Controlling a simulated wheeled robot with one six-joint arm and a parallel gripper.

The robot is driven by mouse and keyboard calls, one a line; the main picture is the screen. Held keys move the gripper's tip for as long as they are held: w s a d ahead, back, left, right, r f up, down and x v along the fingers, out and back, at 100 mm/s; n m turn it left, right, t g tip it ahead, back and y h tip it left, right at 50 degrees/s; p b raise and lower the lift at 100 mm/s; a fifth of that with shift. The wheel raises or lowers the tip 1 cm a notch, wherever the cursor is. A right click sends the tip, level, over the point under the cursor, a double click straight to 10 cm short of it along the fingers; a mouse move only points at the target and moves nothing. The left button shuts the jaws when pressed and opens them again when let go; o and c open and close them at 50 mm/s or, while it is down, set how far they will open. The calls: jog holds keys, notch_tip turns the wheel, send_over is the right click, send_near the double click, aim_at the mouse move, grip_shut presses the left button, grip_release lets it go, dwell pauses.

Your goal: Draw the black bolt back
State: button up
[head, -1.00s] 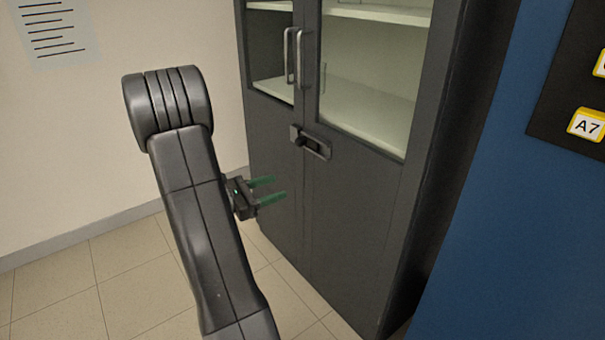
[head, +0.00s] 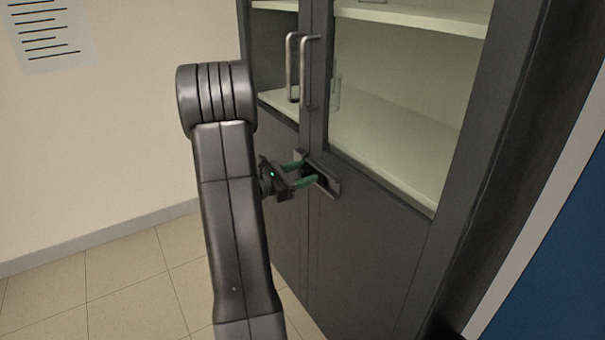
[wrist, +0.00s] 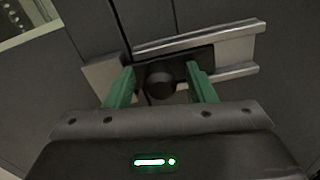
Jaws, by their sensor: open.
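The black bolt (wrist: 160,82) has a round dark knob and sits in a metal slide rail (wrist: 235,55) on the dark cabinet's doors. In the wrist view the knob is between the two green fingers of my gripper (wrist: 162,88), with a gap on each side. My gripper is open. In the head view my gripper (head: 306,174) is at the bolt's rail (head: 324,178), and its fingers largely hide the knob.
The cabinet (head: 365,235) has two doors with upright metal handles (head: 299,68) above the bolt. Pale shelves (head: 390,135) show behind the glass. Tiled floor (head: 130,285) lies open to the left, and a blue surface (head: 555,270) stands at the right.

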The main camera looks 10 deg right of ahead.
aim_at(325, 178)
grip_shut()
jog(key=shift+s+d+f+b, duration=0.15)
jog(key=shift+s+d, duration=0.25)
jog(key=shift+s, duration=0.75)
jog(key=shift+s+d+r+b, duration=0.1)
jog(key=shift+s+d+b, duration=0.25)
jog(key=shift+s, duration=0.8)
grip_release()
jog(key=shift+s+d, duration=0.1)
jog(key=shift+d, duration=0.05)
